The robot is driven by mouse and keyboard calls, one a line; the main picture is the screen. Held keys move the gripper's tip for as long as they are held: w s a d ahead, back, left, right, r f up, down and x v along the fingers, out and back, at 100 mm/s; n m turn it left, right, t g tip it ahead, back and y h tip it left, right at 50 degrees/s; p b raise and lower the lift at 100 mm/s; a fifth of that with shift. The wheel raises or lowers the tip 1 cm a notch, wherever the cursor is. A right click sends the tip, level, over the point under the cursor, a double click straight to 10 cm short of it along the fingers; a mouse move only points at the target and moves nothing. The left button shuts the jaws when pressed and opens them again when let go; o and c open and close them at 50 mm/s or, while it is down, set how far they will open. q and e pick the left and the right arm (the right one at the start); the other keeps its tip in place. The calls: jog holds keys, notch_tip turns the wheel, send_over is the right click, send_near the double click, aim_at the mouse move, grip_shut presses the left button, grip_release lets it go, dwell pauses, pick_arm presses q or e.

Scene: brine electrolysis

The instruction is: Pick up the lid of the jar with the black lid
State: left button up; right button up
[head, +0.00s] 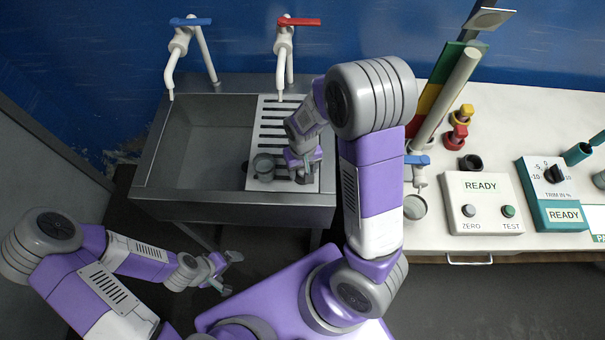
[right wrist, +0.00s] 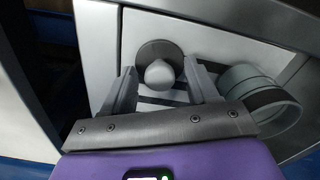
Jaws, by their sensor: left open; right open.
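A dark round lid (right wrist: 150,54) with a pale grey knob (right wrist: 160,73) lies on the slotted drainboard in the right wrist view. My right gripper (right wrist: 165,82) is open, with its fingers apart on either side of the knob; I cannot tell whether they touch it. A grey see-through jar (right wrist: 262,95) with a dark band is just right of the fingers. The jar (head: 263,164) also shows in the head view, left of my right gripper (head: 304,178), which hides the lid there. My left gripper (head: 228,272) is open and empty, low in front of the sink.
The drainboard (head: 268,126) adjoins an empty sink basin (head: 200,140). A blue-handled tap (head: 180,45) and a red-handled tap (head: 285,45) stand behind. The worktop on the right holds a READY box (head: 480,202), a teal-based dial box (head: 553,195) and another glass vessel (head: 415,207).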

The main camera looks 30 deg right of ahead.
jog(key=shift+f, duration=0.25)
jog(key=shift+r, duration=0.1)
jog(key=c, duration=1.1)
